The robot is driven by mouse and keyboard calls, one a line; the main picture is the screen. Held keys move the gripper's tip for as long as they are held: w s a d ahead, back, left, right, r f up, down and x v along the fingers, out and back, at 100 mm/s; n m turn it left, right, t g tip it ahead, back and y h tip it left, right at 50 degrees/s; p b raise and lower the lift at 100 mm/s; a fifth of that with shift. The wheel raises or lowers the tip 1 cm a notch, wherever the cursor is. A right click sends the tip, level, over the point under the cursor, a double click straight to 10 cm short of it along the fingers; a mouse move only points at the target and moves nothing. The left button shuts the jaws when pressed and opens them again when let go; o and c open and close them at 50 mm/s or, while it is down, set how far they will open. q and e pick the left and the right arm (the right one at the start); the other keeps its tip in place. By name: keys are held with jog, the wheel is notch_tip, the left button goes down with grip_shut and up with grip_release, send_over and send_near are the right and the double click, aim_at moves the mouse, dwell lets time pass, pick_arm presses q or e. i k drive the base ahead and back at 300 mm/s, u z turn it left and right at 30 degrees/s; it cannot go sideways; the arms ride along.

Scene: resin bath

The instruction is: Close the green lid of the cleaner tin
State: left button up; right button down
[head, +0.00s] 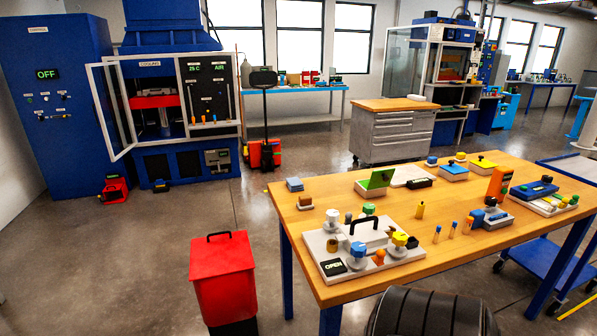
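A small pale box with a green lid (378,179) stands on the wooden-topped table, behind the grey plate with valves. I take it for the cleaner tin (371,194). The green lid is raised and tilted, standing open over the box. Its inside is too small to make out. Neither of my grippers is in view.
The table (330,293) holds a grey valve plate (405,258) with a black handle and an "OPEN" display in front of the tin. A red bin (222,278) stands left of the table.

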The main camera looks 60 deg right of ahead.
aim_at(379, 179)
jog(key=z, duration=2.4)
